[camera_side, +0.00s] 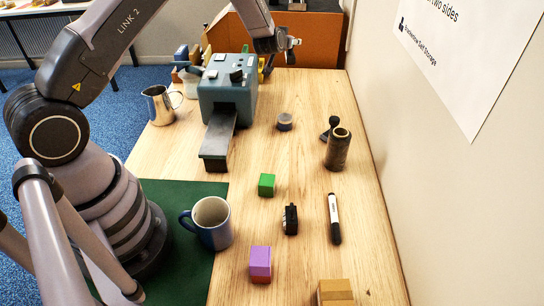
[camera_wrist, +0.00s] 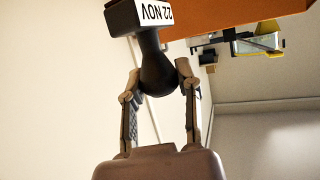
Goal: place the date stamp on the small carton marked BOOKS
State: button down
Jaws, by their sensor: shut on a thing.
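The date stamp (camera_wrist: 155,62) has a dark rounded handle and a block head marked 22 NOV. In the wrist view my gripper (camera_wrist: 161,88) is shut on its handle, one finger on each side, with the head beyond the fingertips. In the side view my gripper (camera_side: 288,44) is at the back of the table, in front of a large orange-brown box; the stamp is too small and dark there to make out clearly. I can read no BOOKS mark in either view, so I cannot tell which thing is the small carton.
A grey-blue machine (camera_side: 228,85) with a chute stands left of my gripper. A steel jug (camera_side: 158,104), blue mug (camera_side: 212,222), dark cylinder (camera_side: 338,150), marker (camera_side: 334,219), green block (camera_side: 266,185), purple-and-red block (camera_side: 260,262) and brown block (camera_side: 335,292) are spread about. A wall borders the right.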

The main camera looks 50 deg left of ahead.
jog(key=s+d+f+m+h, duration=0.1)
jog(key=s+d+m+h, duration=0.35)
jog(key=d, duration=0.75)
jog(key=s+d+f+m+g+h, duration=0.1)
jog(key=s+d+m+h, duration=0.3)
jog(key=d, duration=0.8)
jog(key=s+d+f+m+h, duration=0.15)
jog(key=d+m+h, duration=0.35)
jog(key=d, duration=0.7)
jog(key=m+g+h, duration=0.7)
jog(key=m+g, duration=0.4)
jog(key=g, duration=0.1)
send_over(337, 295)
jog(key=shift+n, duration=0.25)
notch_tip(337, 295, down, 7)
jog(key=shift+f, duration=0.55)
jog(key=c, duration=1.2)
grip_release()
jog(key=shift+f, duration=0.2)
jog(key=shift+c, duration=0.2)
jog(key=o, duration=0.5)
jog(key=shift+c, duration=0.2)
